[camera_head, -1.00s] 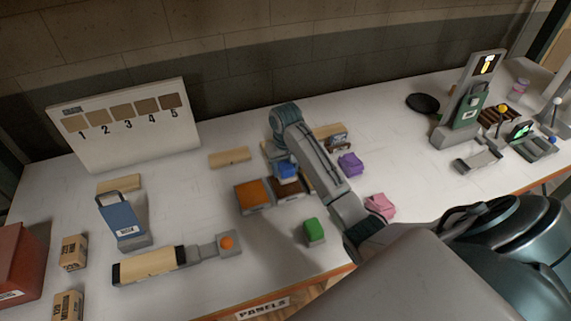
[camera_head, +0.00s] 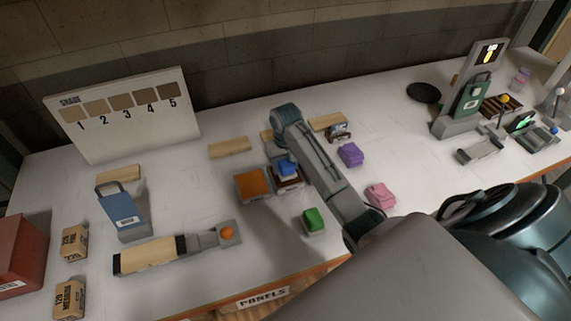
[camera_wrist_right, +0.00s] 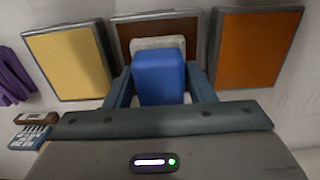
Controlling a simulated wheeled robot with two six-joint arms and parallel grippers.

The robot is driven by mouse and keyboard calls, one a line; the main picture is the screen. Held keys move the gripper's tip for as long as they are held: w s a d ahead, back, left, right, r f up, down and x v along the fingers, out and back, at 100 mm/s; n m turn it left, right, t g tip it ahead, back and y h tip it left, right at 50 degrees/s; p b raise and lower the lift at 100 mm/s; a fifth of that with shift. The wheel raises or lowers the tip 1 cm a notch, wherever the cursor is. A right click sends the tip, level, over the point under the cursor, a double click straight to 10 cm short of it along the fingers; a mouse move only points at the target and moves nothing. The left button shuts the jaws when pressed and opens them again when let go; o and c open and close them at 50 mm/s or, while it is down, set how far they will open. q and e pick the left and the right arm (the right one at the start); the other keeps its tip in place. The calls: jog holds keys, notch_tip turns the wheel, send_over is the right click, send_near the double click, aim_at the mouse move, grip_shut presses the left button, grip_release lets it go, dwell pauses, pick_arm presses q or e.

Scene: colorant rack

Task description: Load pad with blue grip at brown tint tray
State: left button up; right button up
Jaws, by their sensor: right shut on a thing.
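The pad with the blue grip (camera_head: 287,168) is in my right gripper, over the brown tint tray (camera_head: 297,182). In the right wrist view the fingers of my right gripper (camera_wrist_right: 161,88) are shut on the sides of the blue grip (camera_wrist_right: 160,78). The pale pad (camera_wrist_right: 158,43) shows beyond the grip, in front of the brown tray (camera_wrist_right: 125,30), and hides much of it. Whether the pad touches the tint I cannot tell. My left gripper is not in view.
An orange tint tray (camera_wrist_right: 256,50) and a yellow one (camera_wrist_right: 66,62) flank the brown tray. Green (camera_head: 313,220), purple (camera_head: 350,154) and pink (camera_head: 380,194) gripped blocks stand nearby.

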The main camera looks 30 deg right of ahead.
aim_at(285, 162)
jog(key=shift+f, duration=0.5)
dwell(1.6)
jog(key=shift+r, duration=3.55)
